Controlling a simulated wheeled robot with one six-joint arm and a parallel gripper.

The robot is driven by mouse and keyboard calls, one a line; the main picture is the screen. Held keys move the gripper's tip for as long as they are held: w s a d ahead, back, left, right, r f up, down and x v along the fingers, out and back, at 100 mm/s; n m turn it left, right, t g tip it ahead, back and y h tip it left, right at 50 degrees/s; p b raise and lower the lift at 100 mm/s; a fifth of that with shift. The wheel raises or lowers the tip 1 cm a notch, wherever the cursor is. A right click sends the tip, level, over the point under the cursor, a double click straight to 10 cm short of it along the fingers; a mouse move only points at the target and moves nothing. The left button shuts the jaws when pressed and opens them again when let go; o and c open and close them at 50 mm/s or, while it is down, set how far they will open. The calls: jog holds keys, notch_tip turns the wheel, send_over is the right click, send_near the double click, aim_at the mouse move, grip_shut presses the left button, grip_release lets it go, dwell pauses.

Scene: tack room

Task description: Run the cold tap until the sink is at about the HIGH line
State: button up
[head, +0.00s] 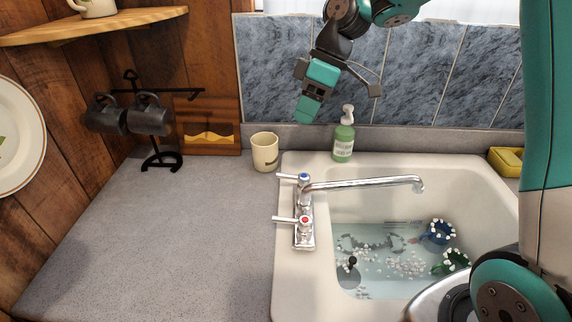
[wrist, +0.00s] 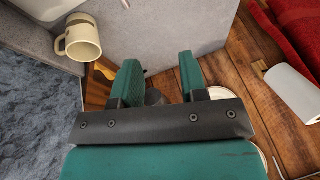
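The tap (head: 360,184) stands at the left rim of the sink (head: 288,270). Its blue-marked cold handle (head: 290,177) is at the back and its red-marked hot handle (head: 290,219) is nearer; both levers point left. The spout reaches right over the basin, and I see no stream from it. Water (head: 385,275) lies in the basin with white foam. Faint bluish markings (head: 403,222) show on the far inner wall; I cannot read them. My gripper (head: 308,108) hangs above the counter's back, apart from the tap. In the wrist view its fingers (wrist: 158,65) are apart and empty.
A cream mug (head: 265,152) and a green soap bottle (head: 343,138) stand behind the tap. A blue item (head: 438,233) and a green item (head: 451,262) sit in the water. A rack with dark mugs (head: 149,116) is left. The counter (head: 150,240) left of the sink is clear.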

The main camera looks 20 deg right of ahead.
jog(key=n, duration=0.1)
send_near(292, 178)
jog(key=p+x, duration=0.1)
jog(key=x, duration=0.2)
jog(key=w+a+p+x, duration=0.1)
jog(key=p+x, duration=0.1)
jog(key=x, duration=0.1)
jog(key=p+x, duration=0.1)
jog(key=x, duration=0.2)
jog(key=shift+w+a+r+p, duration=0.15)
jog(key=shift+w+r+p, duration=0.05)
jog(key=shift+r+p, duration=0.1)
jog(key=shift+c, duration=0.4)
grip_shut()
